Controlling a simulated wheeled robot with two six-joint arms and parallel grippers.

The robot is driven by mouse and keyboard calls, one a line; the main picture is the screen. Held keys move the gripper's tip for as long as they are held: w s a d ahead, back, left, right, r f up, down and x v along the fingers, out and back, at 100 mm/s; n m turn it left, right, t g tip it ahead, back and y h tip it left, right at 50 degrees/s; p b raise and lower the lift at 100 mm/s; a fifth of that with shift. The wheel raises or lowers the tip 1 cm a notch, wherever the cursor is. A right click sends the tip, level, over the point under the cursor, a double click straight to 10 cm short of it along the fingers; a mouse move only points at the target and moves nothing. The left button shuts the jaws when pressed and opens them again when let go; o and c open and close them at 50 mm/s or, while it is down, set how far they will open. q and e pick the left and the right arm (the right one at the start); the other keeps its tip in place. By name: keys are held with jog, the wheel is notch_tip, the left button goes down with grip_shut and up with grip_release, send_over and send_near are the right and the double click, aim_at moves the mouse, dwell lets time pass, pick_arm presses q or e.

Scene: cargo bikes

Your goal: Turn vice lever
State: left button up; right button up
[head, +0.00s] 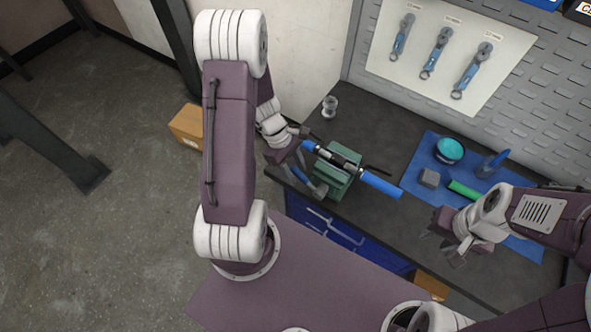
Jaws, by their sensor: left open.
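The green vice (336,172) stands at the front left edge of the dark workbench. A bar with blue ends (381,184) lies across its top, with a black and silver middle part. A short dark rod (377,169) shows just behind the vice; I cannot tell if it is the lever. My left gripper (300,168) is open beside the vice's left side, close to the bar's left end. Contact cannot be made out. My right gripper (441,249) hangs over the bench's front edge, apart from the vice, with its fingers apart and nothing visible between them.
A blue mat (427,153) holds a teal bowl (450,150), a grey block (430,177) and a green cylinder (464,189). A small glass jar (330,106) stands behind the vice. Wrenches (436,52) hang on the pegboard. Blue drawers (345,236) are below the bench.

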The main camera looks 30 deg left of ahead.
pick_arm(q)
grip_shut()
jog(key=shift+r, duration=0.1)
dwell(1.2)
